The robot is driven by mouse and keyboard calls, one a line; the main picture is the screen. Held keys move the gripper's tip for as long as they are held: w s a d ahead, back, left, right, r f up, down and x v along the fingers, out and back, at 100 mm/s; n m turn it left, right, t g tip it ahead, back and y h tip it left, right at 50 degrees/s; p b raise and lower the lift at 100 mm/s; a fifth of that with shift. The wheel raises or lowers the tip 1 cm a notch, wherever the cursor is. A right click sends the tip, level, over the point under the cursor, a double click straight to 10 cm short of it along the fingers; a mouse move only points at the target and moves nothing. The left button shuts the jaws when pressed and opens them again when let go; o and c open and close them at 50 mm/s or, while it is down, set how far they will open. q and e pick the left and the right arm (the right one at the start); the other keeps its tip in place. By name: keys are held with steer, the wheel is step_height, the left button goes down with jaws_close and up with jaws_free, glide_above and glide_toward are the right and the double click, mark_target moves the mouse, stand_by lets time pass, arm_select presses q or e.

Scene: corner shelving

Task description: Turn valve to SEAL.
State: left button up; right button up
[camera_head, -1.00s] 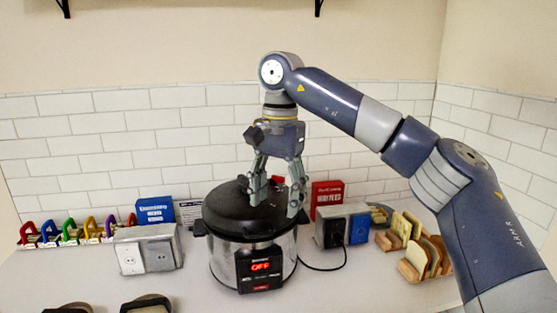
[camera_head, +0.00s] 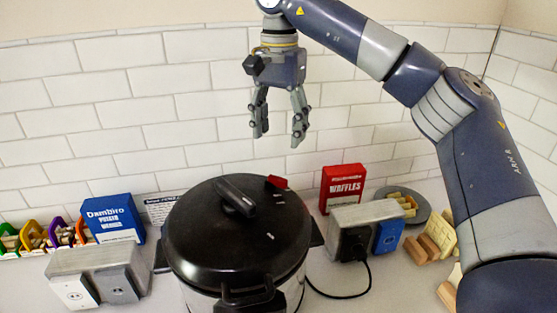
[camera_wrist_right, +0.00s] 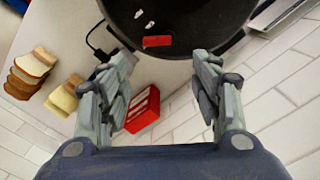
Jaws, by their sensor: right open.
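A black and steel pressure cooker (camera_head: 222,235) stands on the counter with its lid on. A black handle (camera_head: 236,196) runs across the lid. The small red valve (camera_head: 277,182) sits near the lid's back right edge, beside white marks too small to read. My right gripper (camera_head: 280,138) is open and empty, up in front of the tiled wall, above and apart from the lid. In the right wrist view the red valve (camera_wrist_right: 157,41) shows beyond and between the open fingers (camera_wrist_right: 166,90). My left gripper is not in view.
A red waffles box (camera_head: 342,188), a metal outlet box (camera_head: 362,228) with a plugged cord, and bread racks (camera_head: 430,245) stand right of the cooker. A blue box (camera_head: 113,219) and another outlet box (camera_head: 97,275) stand left. The air above the lid is clear.

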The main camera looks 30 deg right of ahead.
mark_target(276, 183)
steer(key=shift+s+a+f, duration=0.15)
steer(key=shift+s+f, duration=0.2)
steer(key=shift+f, duration=0.2)
steer(key=shift+s+a+f, duration=0.1)
steer(key=shift+s+f, duration=0.2)
steer(key=shift+f, duration=0.25)
step_height(276, 183, down, 3)
steer(key=shift+w+d+f+p, duration=0.1)
steer(key=shift+p, duration=0.55)
steer(key=f+p, duration=0.1)
steer(key=f, duration=0.3)
steer(key=shift+w+f, duration=0.15)
steer(key=shift+w, duration=0.05)
steer(key=shift+f, duration=0.2)
steer(key=shift+c, duration=0.3)
steer(key=c, duration=0.9)
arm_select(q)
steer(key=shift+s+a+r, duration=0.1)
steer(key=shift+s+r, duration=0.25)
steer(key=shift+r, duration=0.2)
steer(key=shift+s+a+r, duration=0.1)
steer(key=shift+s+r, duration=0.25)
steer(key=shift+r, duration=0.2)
arm_select(e)
steer(key=shift+s, duration=0.1)
steer(key=shift+c, duration=0.5)
